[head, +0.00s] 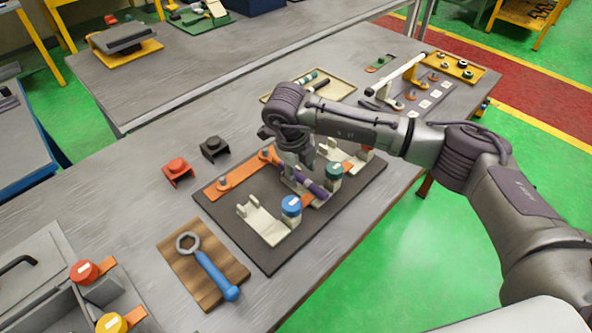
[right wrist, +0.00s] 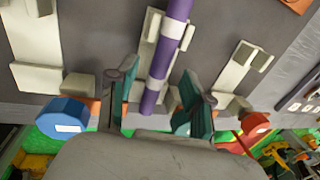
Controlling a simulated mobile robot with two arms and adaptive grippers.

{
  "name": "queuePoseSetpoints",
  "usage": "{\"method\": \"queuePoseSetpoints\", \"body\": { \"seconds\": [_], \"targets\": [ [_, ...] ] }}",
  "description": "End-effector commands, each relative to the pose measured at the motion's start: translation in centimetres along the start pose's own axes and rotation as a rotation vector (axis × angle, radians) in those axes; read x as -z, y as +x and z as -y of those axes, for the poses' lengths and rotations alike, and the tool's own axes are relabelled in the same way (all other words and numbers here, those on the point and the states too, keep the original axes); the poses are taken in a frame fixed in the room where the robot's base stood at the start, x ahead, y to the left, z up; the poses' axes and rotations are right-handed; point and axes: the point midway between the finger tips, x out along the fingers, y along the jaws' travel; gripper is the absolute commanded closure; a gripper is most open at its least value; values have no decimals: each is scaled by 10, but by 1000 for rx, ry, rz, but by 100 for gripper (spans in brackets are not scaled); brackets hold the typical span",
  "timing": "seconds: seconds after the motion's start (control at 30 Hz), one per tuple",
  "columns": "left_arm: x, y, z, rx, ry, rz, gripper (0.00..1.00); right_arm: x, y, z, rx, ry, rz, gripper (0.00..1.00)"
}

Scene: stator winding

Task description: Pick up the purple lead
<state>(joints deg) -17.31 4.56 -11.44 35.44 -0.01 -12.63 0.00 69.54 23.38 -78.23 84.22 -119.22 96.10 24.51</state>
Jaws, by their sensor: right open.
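The purple lead (head: 314,188) lies in a pale cradle on the dark board (head: 262,254). In the right wrist view the lead (right wrist: 166,58), with pale bands, runs lengthwise between my two fingers. My right gripper (head: 298,166) is over the lead in the head view and hides part of it. In the right wrist view my right gripper (right wrist: 157,88) is open, with a finger on each side of the lead and gaps visible. My left gripper is not in view.
A blue-capped post (head: 291,206) and a green-capped post (head: 333,172) stand close to the lead. Empty pale cradles (head: 262,222) flank it. A wrench (head: 210,268) lies on a wooden block at front left. A tray (head: 335,88) sits behind the arm.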

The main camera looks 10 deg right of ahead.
Motion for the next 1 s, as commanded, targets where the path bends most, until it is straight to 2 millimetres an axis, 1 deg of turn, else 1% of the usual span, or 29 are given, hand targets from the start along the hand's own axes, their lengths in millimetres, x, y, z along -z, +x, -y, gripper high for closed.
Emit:
{"method": "queuePoseSetpoints", "body": {
  "seconds": [0.03,0.1,0.2,0.4,0.43,0.67,0.7,0.73,1.0],
  "targets": [
    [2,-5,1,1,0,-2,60,1,6,0,-2,1,-4,49],
    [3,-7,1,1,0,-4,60,1,14,0,-1,2,-3,49],
    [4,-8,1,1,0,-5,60,0,20,0,-1,0,0,49],
    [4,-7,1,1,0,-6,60,0,22,0,-1,0,1,49],
    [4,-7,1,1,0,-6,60,0,22,0,-1,0,1,51],
    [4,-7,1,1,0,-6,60,0,21,0,-1,0,1,89],
    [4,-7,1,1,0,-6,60,0,21,0,-1,0,1,96],
    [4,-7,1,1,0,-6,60,0,21,0,-1,0,1,100],
    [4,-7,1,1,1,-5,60,0,21,0,-1,0,1,100]
  ]
}}
